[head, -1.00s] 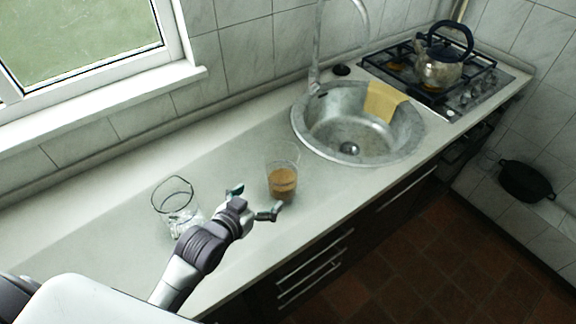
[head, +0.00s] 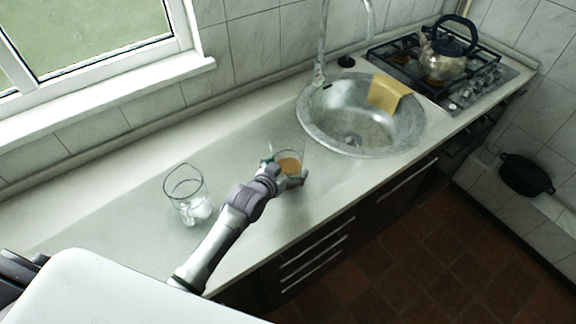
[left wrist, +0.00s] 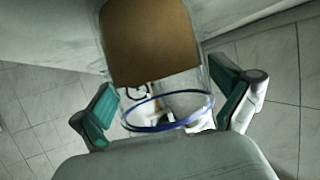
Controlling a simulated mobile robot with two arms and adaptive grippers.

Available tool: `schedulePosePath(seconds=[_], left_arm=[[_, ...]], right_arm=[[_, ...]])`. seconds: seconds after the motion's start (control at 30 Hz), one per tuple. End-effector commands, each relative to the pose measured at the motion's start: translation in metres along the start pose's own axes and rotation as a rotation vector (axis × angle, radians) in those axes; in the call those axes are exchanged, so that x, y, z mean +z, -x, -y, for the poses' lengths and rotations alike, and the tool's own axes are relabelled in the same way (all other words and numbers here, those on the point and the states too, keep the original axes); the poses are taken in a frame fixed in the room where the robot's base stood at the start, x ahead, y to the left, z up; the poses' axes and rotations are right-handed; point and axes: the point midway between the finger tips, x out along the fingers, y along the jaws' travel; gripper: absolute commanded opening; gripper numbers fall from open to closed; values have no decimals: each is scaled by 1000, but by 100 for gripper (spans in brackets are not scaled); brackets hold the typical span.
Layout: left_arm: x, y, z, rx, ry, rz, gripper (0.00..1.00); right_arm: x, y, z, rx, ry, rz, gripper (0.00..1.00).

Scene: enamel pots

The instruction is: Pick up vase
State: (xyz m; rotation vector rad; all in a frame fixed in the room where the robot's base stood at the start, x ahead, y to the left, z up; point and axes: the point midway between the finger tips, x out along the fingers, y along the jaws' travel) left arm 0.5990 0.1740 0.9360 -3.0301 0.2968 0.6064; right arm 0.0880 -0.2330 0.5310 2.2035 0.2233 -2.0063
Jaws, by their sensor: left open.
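A clear glass vase with a brown filling (head: 289,164) stands upright on the counter, left of the sink. My left gripper (head: 284,173) is at this vase, with one finger on either side of it. In the left wrist view the vase's brown filling (left wrist: 150,42) and its rim show between the two green-padded fingers of the open gripper (left wrist: 170,105). I cannot tell whether either finger touches the glass. My gripper hides part of the vase in the head view. My right gripper is not in view.
A second clear glass vessel with whitish contents (head: 190,200) stands to the left on the counter (head: 105,205). A round metal sink (head: 412,132) with a yellow cloth (head: 388,93) lies to the right. A kettle (head: 446,58) sits on the gas hob.

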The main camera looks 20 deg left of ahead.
Motion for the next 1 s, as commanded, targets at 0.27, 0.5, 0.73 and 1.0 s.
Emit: schedulePosePath(seconds=[0.27, 0.5, 0.73, 1.0], left_arm=[[0, -2, 0, 0, 0, 0, 98], [0, -2, 0, 0, -1, 0, 58], [1, -2, 0, 0, -1, 1, 20], [-2, -2, 0, -1, -1, -6, 18]], right_arm=[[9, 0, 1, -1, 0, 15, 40], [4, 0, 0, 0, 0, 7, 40], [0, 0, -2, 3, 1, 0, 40], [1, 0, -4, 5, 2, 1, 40]])
